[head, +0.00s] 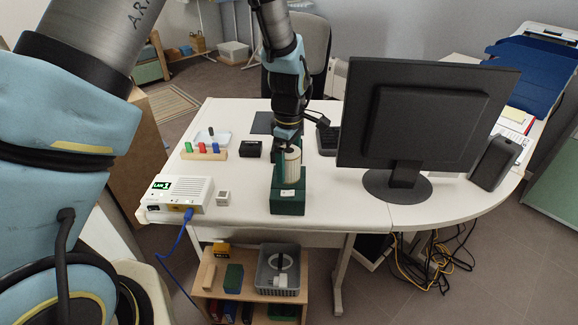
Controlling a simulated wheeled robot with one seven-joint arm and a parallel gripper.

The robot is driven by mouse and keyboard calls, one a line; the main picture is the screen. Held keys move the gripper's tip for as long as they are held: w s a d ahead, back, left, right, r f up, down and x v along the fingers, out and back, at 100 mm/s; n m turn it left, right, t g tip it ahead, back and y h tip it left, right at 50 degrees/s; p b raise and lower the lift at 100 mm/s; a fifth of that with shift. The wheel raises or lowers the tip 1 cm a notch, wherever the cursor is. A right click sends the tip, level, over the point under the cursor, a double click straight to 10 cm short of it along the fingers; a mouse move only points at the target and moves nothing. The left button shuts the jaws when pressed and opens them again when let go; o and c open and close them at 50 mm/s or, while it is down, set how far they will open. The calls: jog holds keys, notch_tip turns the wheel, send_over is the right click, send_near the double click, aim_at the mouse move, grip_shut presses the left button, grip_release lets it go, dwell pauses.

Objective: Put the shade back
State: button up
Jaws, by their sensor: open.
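A cream, ribbed cylinder that looks like the shade (292,165) stands upright at a dark green stand (288,203) with a small white label, near the front edge of the white desk. I cannot tell whether the shade is seated on the stand or just beside its upright part. My gripper (293,150) points down at the top of the shade, with its jaws open. The fingertips are small and partly hidden, so I cannot tell if they touch the shade.
A block with coloured pegs (204,153) and a black box (251,149) are behind. A monitor (425,115) stands close on the right.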

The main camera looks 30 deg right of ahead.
notch_tip(320, 180, up, 11)
jog(key=shift+r+b, duration=0.1)
jog(key=shift+b, duration=0.9)
jog(key=shift+a, duration=0.1)
jog(key=w+a+r+m, duration=0.1)
jog(key=w+a+m, duration=0.15)
jog(key=a, duration=0.75)
jog(key=w+a+m, duration=0.1)
jog(key=w+a, duration=0.3)
jog(key=a, duration=0.6)
jog(key=s+a+m, duration=0.2)
jog(key=a, duration=0.7)
jog(key=s+a+m+t, duration=0.1)
jog(key=s+a+m, duration=0.1)
jog(key=a, duration=0.6)
jog(key=shift+s+a+f+t, duration=0.2)
jog(key=shift+s+a+t, duration=0.1)
jog(key=shift+a, duration=0.1)
jog(key=shift+w+m, duration=0.1)
jog(key=shift+m, duration=0.15)
jog(key=shift+c, duration=0.2)
